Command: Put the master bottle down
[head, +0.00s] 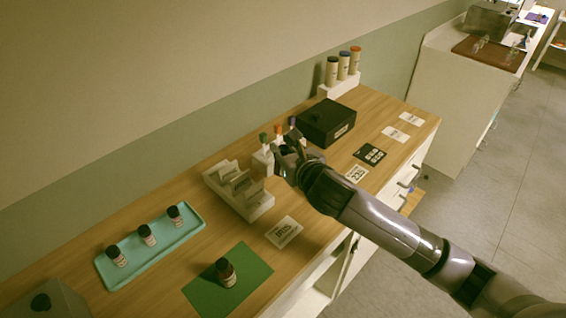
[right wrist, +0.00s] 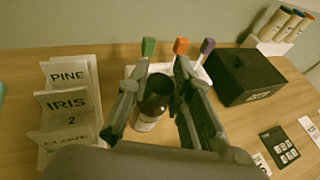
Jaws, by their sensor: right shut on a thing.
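My right gripper (head: 288,165) is over the back middle of the counter, in front of a small white rack. In the right wrist view it is shut on a dark brown bottle (right wrist: 152,108) with a pale label, held between the two fingers. In the head view the gripper hides this bottle. I cannot tell whether its base touches the wood. Another dark bottle (head: 226,271) stands upright on a green mat (head: 250,266) at the front. My left gripper is not in view.
A card holder (head: 256,210) labelled PINE, IRIS and CLOVE stands left of the gripper. The white rack holds green, orange and purple-topped testers (right wrist: 181,46). A black box (head: 326,122) stands behind right. A teal tray (head: 133,272) holds three bottles. Flat cards lie at right.

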